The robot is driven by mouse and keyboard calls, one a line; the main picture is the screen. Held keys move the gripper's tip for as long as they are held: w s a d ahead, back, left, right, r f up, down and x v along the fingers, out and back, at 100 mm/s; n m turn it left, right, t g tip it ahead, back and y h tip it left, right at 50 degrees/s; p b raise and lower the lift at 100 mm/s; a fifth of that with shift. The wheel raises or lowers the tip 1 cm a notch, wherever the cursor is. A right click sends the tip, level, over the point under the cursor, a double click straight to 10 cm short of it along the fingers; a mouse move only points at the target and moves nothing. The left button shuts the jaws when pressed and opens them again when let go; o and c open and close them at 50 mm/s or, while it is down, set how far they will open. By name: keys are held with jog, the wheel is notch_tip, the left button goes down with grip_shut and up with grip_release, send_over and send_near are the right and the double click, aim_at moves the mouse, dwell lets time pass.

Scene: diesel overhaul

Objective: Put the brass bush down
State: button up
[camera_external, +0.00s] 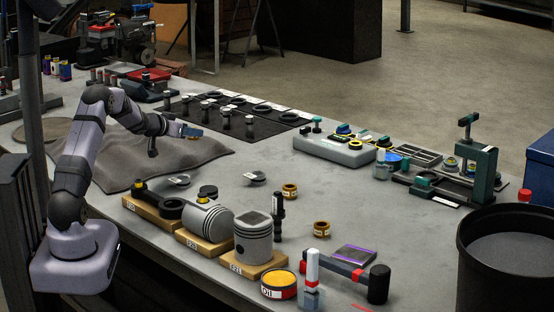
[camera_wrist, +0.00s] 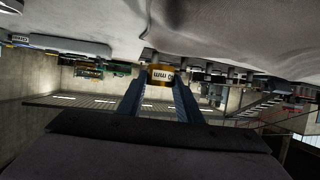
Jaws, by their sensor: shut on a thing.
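My gripper (camera_external: 194,131) is raised over the grey cloth at the left of the table in the external view, with its blue fingers pointing right. In the wrist view my gripper (camera_wrist: 160,100) is shut on a brass bush (camera_wrist: 160,74) with a white label. The wrist picture appears upside down, and the label's lettering is inverted. The held bush is too small to make out in the external view. Two similar brass rings, one upper (camera_external: 290,191) and one lower (camera_external: 321,228), rest on the table, apart from my gripper.
Pistons (camera_external: 254,236) on wooden blocks stand at the front. The crumpled grey cloth (camera_external: 125,165) lies under my arm. A black mat (camera_external: 190,112) with several valves is behind. A green press (camera_external: 482,165) and black bin (camera_external: 510,250) are right. Table around the lone rings is mostly clear.

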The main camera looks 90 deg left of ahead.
jog(key=shift+w+a+r+m, duration=0.1)
jog(key=shift+a+r+m, duration=0.05)
jog(key=shift+r+m, duration=0.2)
jog(key=w+d+r+m+t+h, duration=0.3)
jog(key=w+d+m+t+h, duration=0.2)
jog(key=w+d+m+h, duration=0.25)
jog(key=w+d+f+m+h, duration=0.1)
jog(key=d+m+h, duration=0.3)
jog(key=d, duration=1)
jog(key=shift+w+f+m+t+h+b, duration=0.15)
jog(key=shift+f+m+t+h+b, duration=0.2)
jog(key=shift+h, duration=0.7)
jog(key=shift+f, duration=0.1)
jog(key=shift+f+p, duration=0.5)
jog(key=shift+f, duration=4.4)
jog(key=shift+f, duration=0.2)
